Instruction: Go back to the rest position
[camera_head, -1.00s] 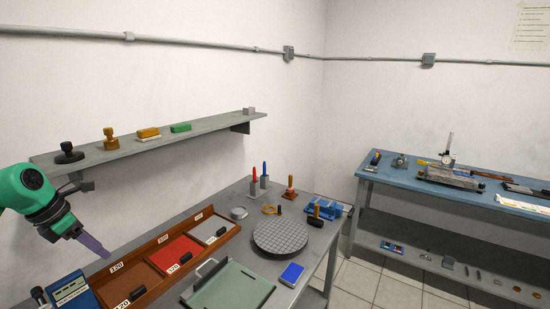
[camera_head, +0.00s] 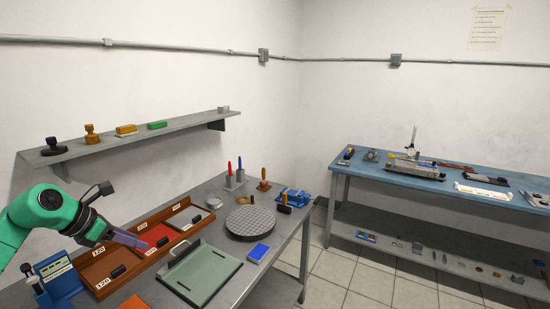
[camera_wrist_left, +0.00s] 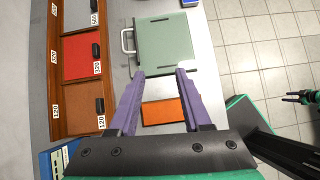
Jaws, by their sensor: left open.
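My left arm is green with a dark wrist and purple fingers. In the head view the left gripper (camera_head: 130,239) is over the front of the wooden compartment tray (camera_head: 133,274). In the left wrist view its two purple fingers (camera_wrist_left: 160,73) are spread apart with nothing between the tips. The green plate with a handle (camera_wrist_left: 165,43) lies past the fingertips, and an orange-red rectangle (camera_wrist_left: 163,112) shows between the fingers. A small dark gripper, seemingly my right one (camera_wrist_left: 292,97), shows at the right edge of the wrist view, too small to read its jaws.
A wall shelf (camera_head: 130,138) with stamps and blocks is above the arm. A blue bench (camera_head: 400,170) stands back right. Tiled floor (camera_head: 350,277) lies between.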

